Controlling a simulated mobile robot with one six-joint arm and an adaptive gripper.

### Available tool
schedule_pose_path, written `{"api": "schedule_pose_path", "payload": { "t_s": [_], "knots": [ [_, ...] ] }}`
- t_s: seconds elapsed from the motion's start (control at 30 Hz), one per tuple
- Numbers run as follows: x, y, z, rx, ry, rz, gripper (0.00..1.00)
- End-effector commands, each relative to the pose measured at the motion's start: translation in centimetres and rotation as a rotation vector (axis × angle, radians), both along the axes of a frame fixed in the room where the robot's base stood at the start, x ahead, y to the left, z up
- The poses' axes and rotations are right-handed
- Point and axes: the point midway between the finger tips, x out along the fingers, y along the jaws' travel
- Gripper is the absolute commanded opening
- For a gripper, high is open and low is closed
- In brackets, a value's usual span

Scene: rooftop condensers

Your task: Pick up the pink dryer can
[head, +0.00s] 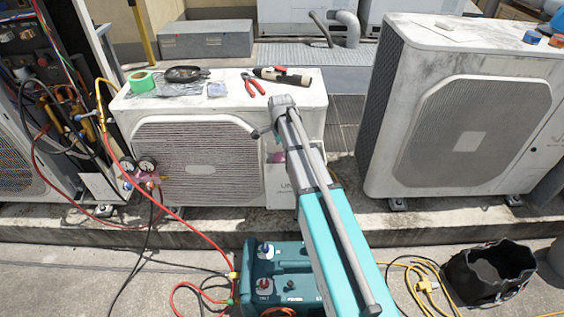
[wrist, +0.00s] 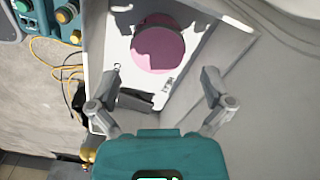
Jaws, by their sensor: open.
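The pink dryer can (wrist: 156,52) shows in the wrist view as a round pink shape inside a white-walled recess, with a shadow across its upper part. In the head view only a small pink patch of it (head: 275,157) shows beside my arm, at the front right of the middle condenser (head: 200,196). My gripper (wrist: 163,82) is open, its two fingers spread apart and empty. In the wrist picture the can lies between and beyond the fingertips, and no contact shows. In the head view my arm hides most of the recess.
On the condenser top lie green tape (head: 141,82), a black pan-like item (head: 185,74), red pliers (head: 252,85) and a dark tool (head: 284,76). A larger condenser (head: 470,120) stands at right. Hoses and gauges (head: 147,165) hang at left. A black bag (head: 490,272) sits on the ground.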

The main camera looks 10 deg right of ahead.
Motion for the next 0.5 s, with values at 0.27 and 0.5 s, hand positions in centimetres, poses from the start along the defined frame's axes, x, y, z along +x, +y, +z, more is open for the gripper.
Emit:
{"api": "schedule_pose_path", "payload": {
  "t_s": [0.27, 0.5],
  "knots": [
    [-0.4, 0.4, -2.6, 0.0, 0.0, 0.0, 1.0],
    [-0.4, 0.4, -4.1, 0.0, 0.0, 0.0, 1.0]
  ]
}}
